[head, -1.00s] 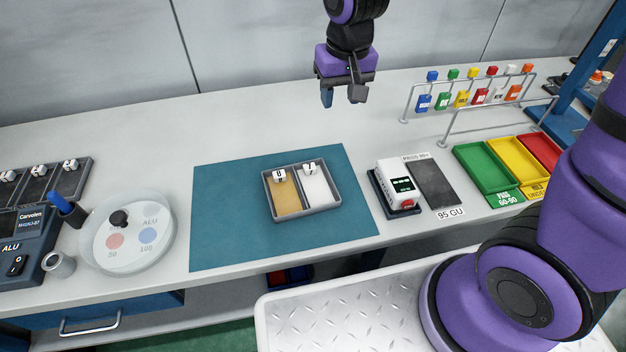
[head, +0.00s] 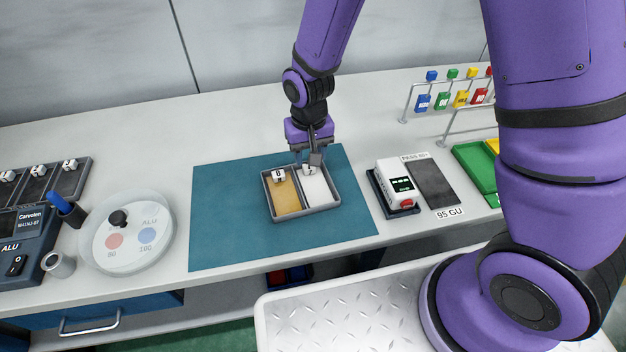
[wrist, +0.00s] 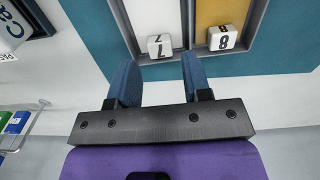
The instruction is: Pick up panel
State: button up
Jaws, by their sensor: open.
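A grey two-compartment tray (head: 307,212) lies on the teal mat (head: 225,235). Its left compartment holds a tan panel (head: 287,197) and a white block marked 8 (head: 278,175). Its right compartment holds a white panel (head: 317,190), with a white block marked 7 at its far end. My gripper (head: 309,163) is over the far end of the right compartment and partly hides that block. In the wrist view my open fingers (wrist: 160,76) point toward the 7 block (wrist: 159,46), with nothing between them. I cannot tell whether they touch it.
A white meter with a display (head: 394,185) and a dark plate labelled 95 GU (head: 433,182) stand right of the mat. A tag rack (head: 440,95) stands back right. The mat around the tray is clear.

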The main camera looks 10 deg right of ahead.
aim_at(310, 169)
jog(key=shift+w+d+f, duration=0.1)
jog(key=shift+f, duration=2.55)
jog(key=c, duration=0.7)
